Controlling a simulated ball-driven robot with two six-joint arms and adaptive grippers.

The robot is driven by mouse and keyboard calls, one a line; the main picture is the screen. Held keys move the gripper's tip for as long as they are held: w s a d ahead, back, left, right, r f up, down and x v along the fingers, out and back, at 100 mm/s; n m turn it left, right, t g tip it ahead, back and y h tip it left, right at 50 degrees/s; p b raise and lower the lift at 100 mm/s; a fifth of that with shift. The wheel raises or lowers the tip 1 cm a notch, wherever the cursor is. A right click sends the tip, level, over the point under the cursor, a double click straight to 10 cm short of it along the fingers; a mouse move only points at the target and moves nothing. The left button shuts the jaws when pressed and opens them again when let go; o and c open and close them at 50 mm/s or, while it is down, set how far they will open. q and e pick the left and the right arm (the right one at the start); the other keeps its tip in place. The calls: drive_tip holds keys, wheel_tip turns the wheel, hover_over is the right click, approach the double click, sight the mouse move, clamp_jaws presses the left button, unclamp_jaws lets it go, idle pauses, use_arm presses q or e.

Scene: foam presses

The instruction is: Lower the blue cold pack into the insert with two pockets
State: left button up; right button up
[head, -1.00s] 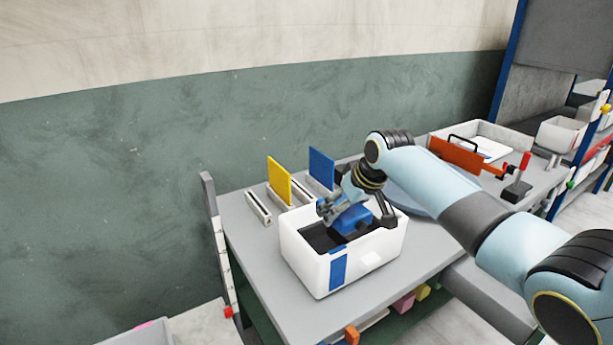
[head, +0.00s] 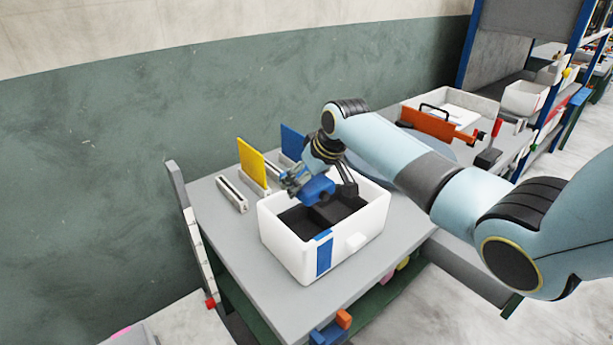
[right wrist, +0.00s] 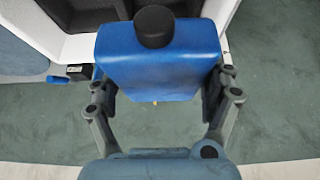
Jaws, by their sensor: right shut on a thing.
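The blue cold pack (head: 318,189) is a blue block with a black cap, also large in the right wrist view (right wrist: 158,68). My right gripper (right wrist: 160,88) is shut on it, one finger on each side. In the head view my right gripper (head: 303,184) holds the pack tilted over the back left part of a white box (head: 290,255). Inside the box is the dark insert (head: 303,224); two dark recesses with a divider show in part. The pack and gripper hide the insert's back. My left gripper is not in view.
The box stands on a grey table (head: 385,260). Behind it stand a yellow panel (head: 252,162) and a blue panel (head: 292,143), near a slotted holder (head: 231,194). An orange panel (head: 427,124) and a white tray (head: 470,103) lie farther right.

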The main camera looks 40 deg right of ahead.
drive_tip(key=shift+f, duration=0.6)
drive_tip(key=shift+f+b, duration=0.4)
drive_tip(key=shift+b, duration=0.05)
use_arm(q)
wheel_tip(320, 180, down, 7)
drive_tip(key=b, duration=0.5)
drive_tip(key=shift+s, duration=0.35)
use_arm(e)
drive_tip(key=shift+f, duration=4.3)
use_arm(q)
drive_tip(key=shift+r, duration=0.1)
